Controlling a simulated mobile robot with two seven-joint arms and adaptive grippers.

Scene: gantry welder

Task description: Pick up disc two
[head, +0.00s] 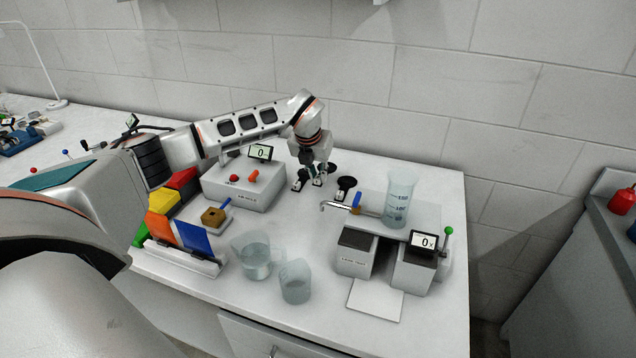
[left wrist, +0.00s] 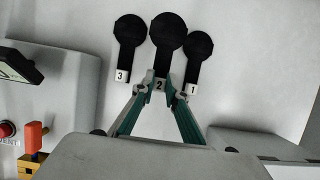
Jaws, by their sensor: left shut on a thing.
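Three black round discs with numbered white tag handles show on the white bench. In the left wrist view disc two (left wrist: 167,33) is in the middle and the largest, disc three (left wrist: 129,32) is to its left and disc one (left wrist: 199,47) to its right. My left gripper (left wrist: 160,86) is shut on the tag end of disc two. In the head view my left gripper (head: 317,178) reaches down among the discs and partly hides disc two (head: 331,168). My right gripper is not in view.
A control box (head: 243,185) with a small screen stands left of the discs. A tap (head: 338,206) and a tall graduated beaker (head: 398,198) stand to the right.

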